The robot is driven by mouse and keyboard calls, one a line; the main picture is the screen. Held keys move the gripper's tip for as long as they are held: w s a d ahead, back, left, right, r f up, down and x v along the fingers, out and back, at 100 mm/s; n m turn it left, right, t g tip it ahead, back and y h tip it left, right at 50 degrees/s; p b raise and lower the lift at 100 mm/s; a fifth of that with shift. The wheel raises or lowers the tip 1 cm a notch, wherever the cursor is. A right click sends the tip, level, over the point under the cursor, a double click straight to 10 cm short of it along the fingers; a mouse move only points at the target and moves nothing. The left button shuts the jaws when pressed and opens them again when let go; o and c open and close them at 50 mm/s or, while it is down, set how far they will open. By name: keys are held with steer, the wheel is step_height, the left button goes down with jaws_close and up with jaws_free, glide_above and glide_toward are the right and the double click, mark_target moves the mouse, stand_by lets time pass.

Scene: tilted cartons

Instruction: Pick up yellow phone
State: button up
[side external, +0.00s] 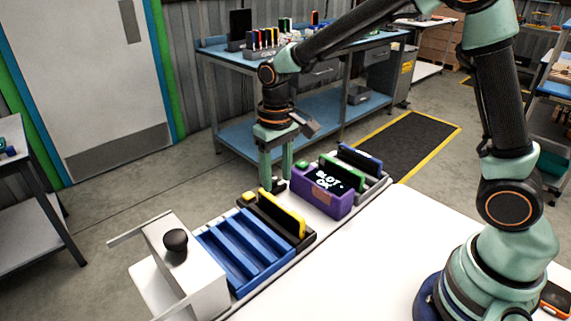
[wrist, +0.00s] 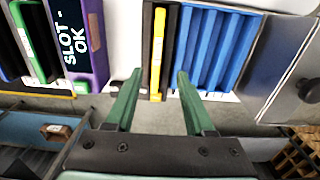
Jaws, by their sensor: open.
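The yellow phone (side external: 281,214) stands on edge in a black holder (side external: 262,225) on the white work surface, between the purple unit and the blue rack. In the wrist view the yellow phone (wrist: 157,50) is a narrow strip running away from me, with the black holder (wrist: 147,40) on both sides of it. My gripper (side external: 276,184) points down, open and empty, above and behind the holder in the side view. In the wrist view my gripper's (wrist: 159,73) two green fingers lie to either side of the phone's line. They do not appear to touch it.
A purple unit (side external: 318,201) reading "SLOT-OK" stands beside the holder. Beyond it are a green phone (side external: 347,170) and a blue phone (side external: 361,158). A slotted blue rack (side external: 242,251) and a grey box (side external: 196,267) with a black knob lie on the other side.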

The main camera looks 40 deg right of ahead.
mark_target(280, 203)
steer(key=f, duration=0.9)
steer(key=shift+d+f, duration=0.15)
steer(key=shift+d, duration=0.1)
jaws_close()
